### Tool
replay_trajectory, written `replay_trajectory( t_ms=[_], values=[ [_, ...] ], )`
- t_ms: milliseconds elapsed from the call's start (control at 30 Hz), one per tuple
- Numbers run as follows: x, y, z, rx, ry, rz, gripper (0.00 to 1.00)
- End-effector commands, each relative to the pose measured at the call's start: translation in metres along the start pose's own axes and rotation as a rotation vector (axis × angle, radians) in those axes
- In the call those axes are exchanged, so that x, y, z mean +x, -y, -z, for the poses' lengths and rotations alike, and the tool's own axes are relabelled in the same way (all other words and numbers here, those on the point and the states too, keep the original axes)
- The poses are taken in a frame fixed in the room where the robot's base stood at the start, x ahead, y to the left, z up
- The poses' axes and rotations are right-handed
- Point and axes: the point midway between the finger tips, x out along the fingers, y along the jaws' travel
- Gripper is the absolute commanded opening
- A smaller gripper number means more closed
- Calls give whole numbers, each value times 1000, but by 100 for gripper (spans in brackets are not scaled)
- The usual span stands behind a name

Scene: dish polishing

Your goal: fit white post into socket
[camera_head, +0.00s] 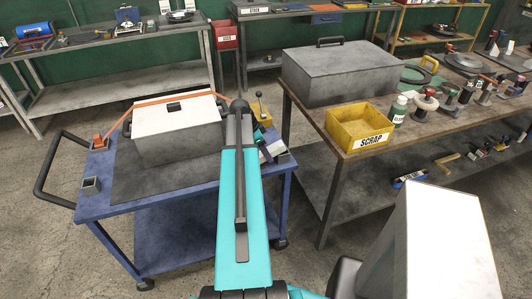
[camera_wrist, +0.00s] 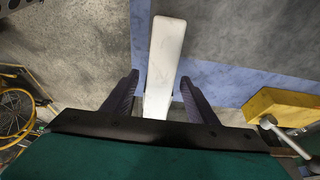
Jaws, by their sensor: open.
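The white post (camera_wrist: 160,60) is long and plain in the wrist view. Its lower end runs between the two dark fingers of my gripper (camera_wrist: 159,77), and a gap shows on either side of it. My gripper is open around the post and not closed on it. A small square grey open-topped piece (camera_head: 91,185), which looks like a socket, stands at the front left corner of the blue cart (camera_head: 200,212). In the head view my teal arm reaches over the cart's right side. There the gripper and the post cannot be made out clearly.
A grey box with a white lid (camera_head: 178,112) and an orange strap stands on the cart's dark mat. A yellow block with a lever (camera_wrist: 285,105) lies right of my gripper. A workbench at right holds a yellow scrap bin (camera_head: 350,130) and a large grey case (camera_head: 340,75).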

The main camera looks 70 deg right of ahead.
Motion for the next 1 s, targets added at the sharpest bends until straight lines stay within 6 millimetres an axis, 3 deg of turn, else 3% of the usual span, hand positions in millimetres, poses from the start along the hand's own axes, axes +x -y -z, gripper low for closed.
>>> replay_trajectory(
  t_ms=[233, 767, 1000],
  values=[
    [12, 0, 0, 0, 0, 0, 53],
    [12, 0, -1, -1, 0, 1, 53],
    [12, 0, -1, -1, 0, 1, 14]
  ],
)
